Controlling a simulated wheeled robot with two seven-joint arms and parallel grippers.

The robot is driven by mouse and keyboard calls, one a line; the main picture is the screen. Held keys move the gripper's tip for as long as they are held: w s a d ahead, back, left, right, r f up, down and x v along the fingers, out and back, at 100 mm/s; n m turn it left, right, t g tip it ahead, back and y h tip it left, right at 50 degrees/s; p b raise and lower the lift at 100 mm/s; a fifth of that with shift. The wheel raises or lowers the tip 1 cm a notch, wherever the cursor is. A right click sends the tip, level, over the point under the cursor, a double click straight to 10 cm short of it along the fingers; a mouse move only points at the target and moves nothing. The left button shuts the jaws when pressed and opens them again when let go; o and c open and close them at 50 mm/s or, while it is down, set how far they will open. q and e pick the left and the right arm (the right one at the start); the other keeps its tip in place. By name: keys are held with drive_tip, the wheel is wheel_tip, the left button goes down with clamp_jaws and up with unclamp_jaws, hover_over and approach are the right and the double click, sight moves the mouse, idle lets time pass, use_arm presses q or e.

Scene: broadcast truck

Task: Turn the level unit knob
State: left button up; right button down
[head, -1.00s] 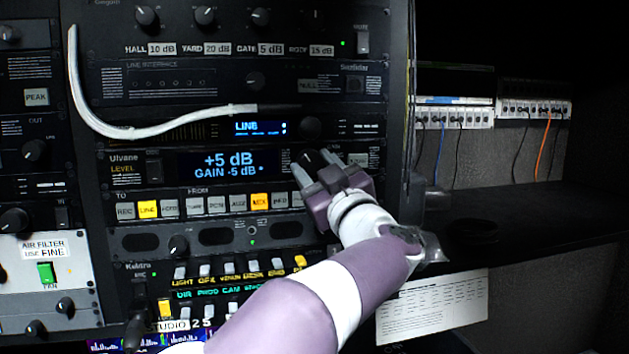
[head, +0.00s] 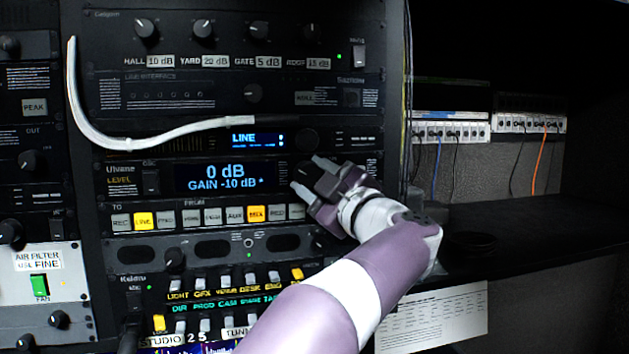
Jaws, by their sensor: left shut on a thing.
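The level unit (head: 120,181) is a black rack panel labelled Ulvane LEVEL. Its blue-lit display (head: 226,177) reads 0 dB, with GAIN -10 dB below. My left gripper (head: 310,174) is at the right of this display, its two grey fingers shut on the unit's dark knob (head: 306,172). The fingers and wrist hide most of the knob and the panel's right part. The fingers are set slantwise, one upper right and one lower left. My right gripper is not in view.
A white cable (head: 150,143) droops across the panels above the level unit. Another round knob (head: 306,140) sits close above my fingers. A dark shelf (head: 530,222) extends to the right.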

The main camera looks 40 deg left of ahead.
use_arm(q)
drive_tip(key=shift+f, duration=0.15)
drive_tip(key=o, duration=0.9)
drive_tip(key=shift+c, duration=0.2)
drive_tip(key=shift+o, duration=1)
drive_tip(key=shift+s, duration=0.1)
drive_tip(key=shift+d, duration=0.1)
drive_tip(key=shift+d+b, duration=0.25)
drive_tip(key=shift+b, duration=0.05)
drive_tip(key=b+v, duration=0.5)
drive_tip(key=v, duration=0.7)
drive_tip(key=shift+s, duration=0.15)
